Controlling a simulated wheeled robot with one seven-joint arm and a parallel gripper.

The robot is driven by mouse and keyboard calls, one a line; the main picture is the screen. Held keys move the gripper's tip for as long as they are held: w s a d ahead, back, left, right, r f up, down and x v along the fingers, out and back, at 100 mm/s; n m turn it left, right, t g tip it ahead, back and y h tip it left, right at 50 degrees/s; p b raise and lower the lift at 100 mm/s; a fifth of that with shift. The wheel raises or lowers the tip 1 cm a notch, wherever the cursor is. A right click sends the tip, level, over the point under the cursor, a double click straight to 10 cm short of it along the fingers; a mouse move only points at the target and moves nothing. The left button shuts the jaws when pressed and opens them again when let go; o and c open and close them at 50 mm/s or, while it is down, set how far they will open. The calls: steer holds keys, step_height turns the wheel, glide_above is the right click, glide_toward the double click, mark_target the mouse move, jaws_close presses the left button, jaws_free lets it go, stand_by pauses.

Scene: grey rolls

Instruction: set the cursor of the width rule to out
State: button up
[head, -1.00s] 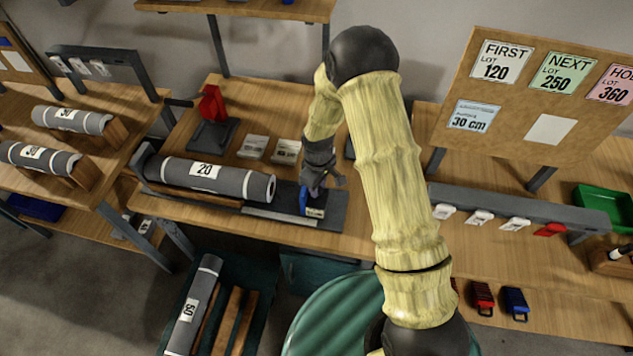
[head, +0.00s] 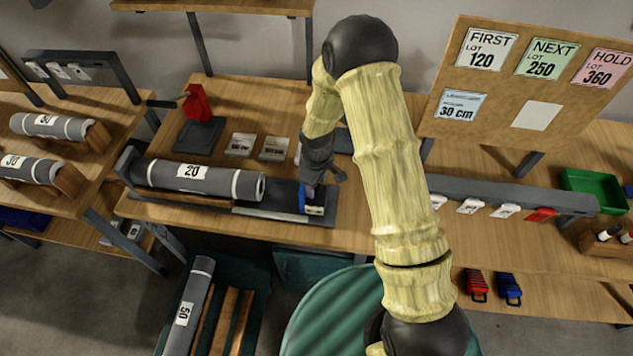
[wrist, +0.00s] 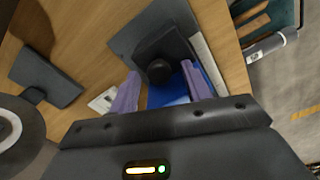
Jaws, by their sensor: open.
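The width rule (head: 270,211) is a pale strip on a dark base along the front of the middle bench, at the right end of the roll labelled 20 (head: 190,171). Its cursor (head: 302,198) is a blue block with a pale front, near the right end of the base. My gripper (head: 318,186) is just above and behind the cursor, pointing down. In the wrist view my gripper (wrist: 160,90) has its purple fingers apart, with the blue cursor (wrist: 168,97) and a black knob (wrist: 158,71) showing between them. Contact with the cursor cannot be told. Cursor markings are unreadable.
A red-handled stand (head: 198,104) and two small plates (head: 240,144) lie behind the roll. A card board (head: 535,85) and a grey rail with tags (head: 520,196) stand at the right. A green tray (head: 592,190) is far right. A bin with a roll is below.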

step_height(320, 180, up, 17)
steer(key=b, duration=0.2)
steer(key=shift+r+b, duration=0.2)
steer(key=shift+b, duration=0.2)
stand_by(0.5)
steer(key=s+d+r+m+t, duration=0.2)
steer(key=s+d+m, duration=0.9)
steer(key=s+d, duration=0.2)
steer(key=shift+s+r+t, duration=0.3)
steer(key=shift+s+r, duration=0.05)
steer(key=shift+s, duration=0.45)
steer(key=shift+d, duration=0.1)
